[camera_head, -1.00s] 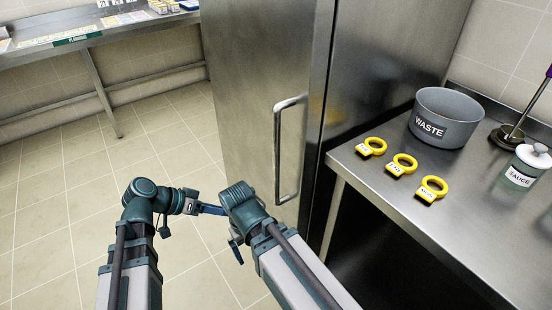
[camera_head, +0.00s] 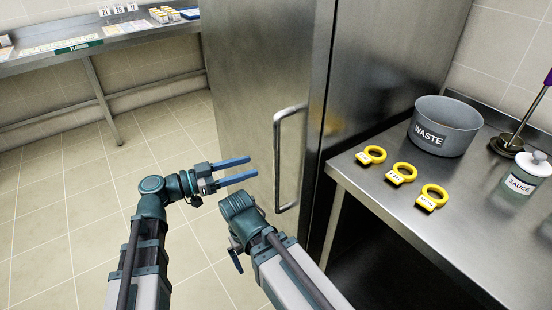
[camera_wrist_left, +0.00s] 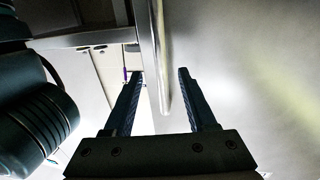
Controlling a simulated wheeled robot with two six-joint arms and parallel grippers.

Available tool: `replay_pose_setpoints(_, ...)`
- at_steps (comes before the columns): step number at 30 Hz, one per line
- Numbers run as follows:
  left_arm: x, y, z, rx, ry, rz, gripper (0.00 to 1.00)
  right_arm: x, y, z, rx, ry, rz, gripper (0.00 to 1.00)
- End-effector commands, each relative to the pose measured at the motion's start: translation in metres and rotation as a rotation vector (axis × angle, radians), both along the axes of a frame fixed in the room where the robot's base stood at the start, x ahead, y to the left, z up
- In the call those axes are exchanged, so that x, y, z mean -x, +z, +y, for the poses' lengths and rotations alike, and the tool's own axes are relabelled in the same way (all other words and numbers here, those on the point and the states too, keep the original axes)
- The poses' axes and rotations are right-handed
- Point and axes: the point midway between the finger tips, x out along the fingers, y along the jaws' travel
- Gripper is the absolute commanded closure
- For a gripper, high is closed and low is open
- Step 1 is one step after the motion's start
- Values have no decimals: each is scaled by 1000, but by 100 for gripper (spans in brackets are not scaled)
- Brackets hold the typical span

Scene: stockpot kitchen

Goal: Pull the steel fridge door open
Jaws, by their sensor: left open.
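The steel fridge door (camera_head: 245,110) stands upright ahead and looks closed, though its edge is partly hidden. Its vertical bar handle (camera_head: 277,160) is near the door's right side. My left gripper (camera_head: 250,168) is open and empty, its two blue fingers pointing right toward the handle, a short way from it. In the left wrist view the handle (camera_wrist_left: 160,60) runs down between the two fingers' directions, beyond the fingertips (camera_wrist_left: 160,73). My right arm is in front of the door's lower part; its gripper's fingers do not show.
A steel counter (camera_head: 400,205) on the right holds a grey WASTE pot (camera_head: 447,124), three yellow rings (camera_head: 404,173) with tags and a SAUCE jar (camera_head: 527,175). A steel table (camera_head: 95,45) stands at the back left. The tiled floor (camera_head: 60,200) at left is clear.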

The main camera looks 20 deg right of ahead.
Motion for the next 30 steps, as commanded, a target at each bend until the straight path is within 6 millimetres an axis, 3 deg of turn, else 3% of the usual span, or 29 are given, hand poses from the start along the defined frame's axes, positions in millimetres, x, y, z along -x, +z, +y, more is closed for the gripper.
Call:
replay_pose_setpoints(6, -7, 0, -46, -1, -4, 1, 43, 0, 0, 0, 0, 0, 0, 0)
replay_pose_setpoints(13, -12, 0, -78, -1, -2, 1, 43, 0, 0, 0, 0, 0, 0, 0)
replay_pose_setpoints(19, -14, 0, -90, -1, -1, 1, 43, 0, 0, 0, 0, 0, 0, 0)
replay_pose_setpoints(28, -14, 0, -92, -1, 1, 1, 43, 0, 0, 0, 0, 0, 0, 0)
replay_pose_setpoints(30, -14, 0, -92, -1, 1, 1, 52, 0, 0, 0, 0, 0, 0, 0)
